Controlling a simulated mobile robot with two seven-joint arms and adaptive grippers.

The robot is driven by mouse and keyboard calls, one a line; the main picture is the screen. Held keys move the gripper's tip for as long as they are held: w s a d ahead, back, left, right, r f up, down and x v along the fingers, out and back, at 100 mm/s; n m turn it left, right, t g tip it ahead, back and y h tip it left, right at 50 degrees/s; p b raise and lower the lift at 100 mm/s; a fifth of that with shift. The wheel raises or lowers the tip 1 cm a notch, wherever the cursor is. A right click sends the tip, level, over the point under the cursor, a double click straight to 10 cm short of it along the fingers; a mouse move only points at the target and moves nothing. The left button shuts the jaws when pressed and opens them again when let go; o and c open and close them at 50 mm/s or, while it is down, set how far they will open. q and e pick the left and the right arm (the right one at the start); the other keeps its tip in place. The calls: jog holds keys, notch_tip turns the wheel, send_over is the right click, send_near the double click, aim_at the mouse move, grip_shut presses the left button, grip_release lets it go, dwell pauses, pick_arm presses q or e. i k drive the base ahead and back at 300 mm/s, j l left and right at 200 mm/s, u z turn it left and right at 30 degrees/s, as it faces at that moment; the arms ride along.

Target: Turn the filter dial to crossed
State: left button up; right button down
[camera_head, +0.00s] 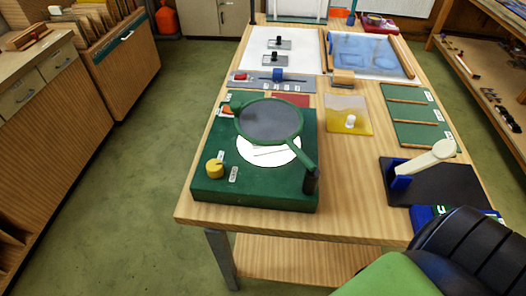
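A yellow round knob (214,168), which looks like the filter dial, sits on the front left of a green box (260,188) on the table. A dark round filter in a green ring with a handle (270,120) is raised over the box. It partly covers a bright white disc (268,155) on the box top. An orange part (228,110) is at the box's back left corner. The knob's exact setting cannot be told. Neither of my grippers is in view.
A black board with a cream lever in a blue holder (438,153) is at the right. A yellow plate with a white knob (348,116) and a green board (410,112) lie behind. A black and green shape fills the lower right corner. The floor left of the table is clear.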

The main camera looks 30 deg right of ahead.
aim_at(215, 167)
jog(key=i+j+z, duration=0.1)
jog(key=j+z, duration=0.55)
jog(key=z, duration=0.2)
jog(key=j+z, duration=0.4)
jog(key=i+l, duration=0.05)
